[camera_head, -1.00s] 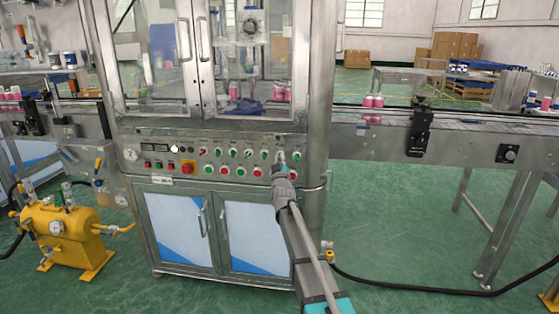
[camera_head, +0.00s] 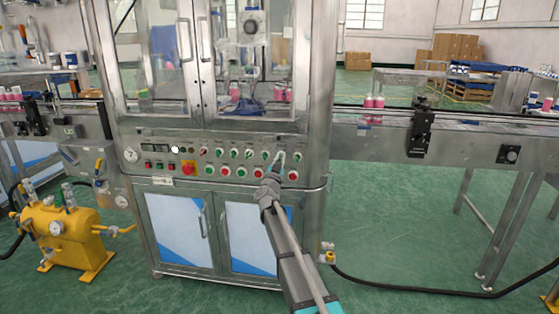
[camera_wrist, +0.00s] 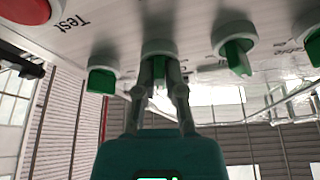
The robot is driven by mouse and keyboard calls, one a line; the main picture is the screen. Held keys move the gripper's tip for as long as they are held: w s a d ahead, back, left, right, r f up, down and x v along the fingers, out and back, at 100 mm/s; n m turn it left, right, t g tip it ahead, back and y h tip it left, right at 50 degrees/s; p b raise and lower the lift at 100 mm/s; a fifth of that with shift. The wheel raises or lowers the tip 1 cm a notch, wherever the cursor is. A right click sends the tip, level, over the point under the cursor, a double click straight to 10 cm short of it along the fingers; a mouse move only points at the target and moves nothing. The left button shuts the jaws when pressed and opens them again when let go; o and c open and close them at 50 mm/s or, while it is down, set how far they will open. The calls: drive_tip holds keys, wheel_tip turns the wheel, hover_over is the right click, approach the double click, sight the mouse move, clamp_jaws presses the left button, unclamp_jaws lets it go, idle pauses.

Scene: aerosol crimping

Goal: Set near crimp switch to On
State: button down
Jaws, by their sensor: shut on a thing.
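The control panel (camera_head: 140,168) of the steel machine carries a row of green switches and, below it, several red buttons. My gripper (camera_head: 281,160) is at the right part of the green row. In the wrist view my gripper (camera_wrist: 158,80) has its two fingers closed on a green switch knob (camera_wrist: 158,66) with a pale round collar. The fingers partly hide this knob, so its setting cannot be read. Green knobs stand to its left (camera_wrist: 102,80) and right (camera_wrist: 236,56), apart from the fingers. The printed labels near the held knob are not readable.
A red button (camera_wrist: 24,8) marked Test is at the wrist view's upper left. A red emergency button on a yellow base (camera_head: 188,168) sits left on the panel. A steel rail (camera_head: 312,188) runs below the panel. Green floor (camera_head: 400,245) is open to the right.

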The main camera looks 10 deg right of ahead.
drive_tip(key=shift+a+r+m+g+h+p, duration=0.1)
drive_tip(key=shift+m+g+h+p, duration=0.35)
drive_tip(key=shift+m, duration=1.45)
drive_tip(key=shift+g+h, duration=0.25)
drive_tip(key=c, duration=0.7)
unclamp_jaws()
drive_tip(key=shift+c, duration=0.2)
drive_tip(key=shift+s, duration=0.15)
